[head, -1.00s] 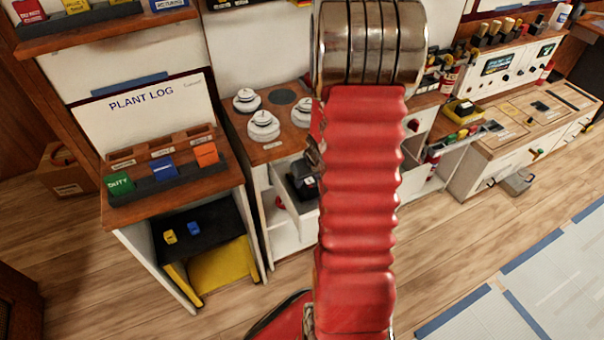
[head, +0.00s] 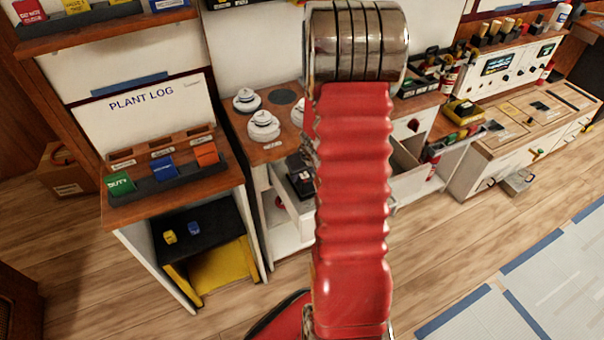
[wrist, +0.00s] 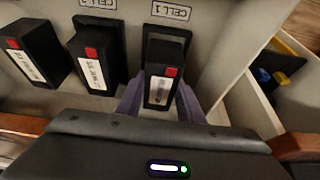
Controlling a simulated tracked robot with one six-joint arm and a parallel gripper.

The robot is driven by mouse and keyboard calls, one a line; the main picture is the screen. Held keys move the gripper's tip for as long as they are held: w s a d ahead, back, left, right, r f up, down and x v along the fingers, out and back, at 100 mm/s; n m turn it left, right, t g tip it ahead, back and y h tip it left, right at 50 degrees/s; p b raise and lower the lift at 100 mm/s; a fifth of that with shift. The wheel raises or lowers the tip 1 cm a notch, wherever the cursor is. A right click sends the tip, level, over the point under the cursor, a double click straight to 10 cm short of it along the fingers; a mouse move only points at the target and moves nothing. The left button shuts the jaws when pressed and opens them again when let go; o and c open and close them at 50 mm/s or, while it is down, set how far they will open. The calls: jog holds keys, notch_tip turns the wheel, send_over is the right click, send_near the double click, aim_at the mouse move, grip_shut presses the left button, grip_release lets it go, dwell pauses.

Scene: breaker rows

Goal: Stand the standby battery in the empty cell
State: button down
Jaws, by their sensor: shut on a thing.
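In the wrist view my gripper (wrist: 160,100) is shut on a black battery (wrist: 158,92) with a red patch on top and a pale label. Its purple fingers are on either side of it. The dark frame of Cell 1 (wrist: 168,43) shows just behind the held battery; I cannot tell if its base is inside. A similar black battery (wrist: 90,50) stands at Cell 2, to the left. Another black battery (wrist: 35,50) stands at the far left. In the head view my red arm hides the gripper and held battery; a black object (head: 299,180) shows in the cabinet.
A pale partition (wrist: 235,45) rises right of Cell 1, with an open drawer-like space (wrist: 275,85) beyond. In the head view the plant log desk (head: 150,205) is left, and insulators (head: 263,125) stand on the counter. The wooden floor in front is clear.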

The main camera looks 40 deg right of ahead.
jog(key=shift+f, duration=0.55)
jog(key=c, duration=1.2)
grip_release()
jog(key=shift+s+f, duration=0.1)
jog(key=shift+r, duration=0.75)
jog(key=v, duration=1.1)
jog(key=shift+r, duration=0.35)
jog(key=shift+s+a, duration=0.1)
jog(key=shift+a, duration=0.05)
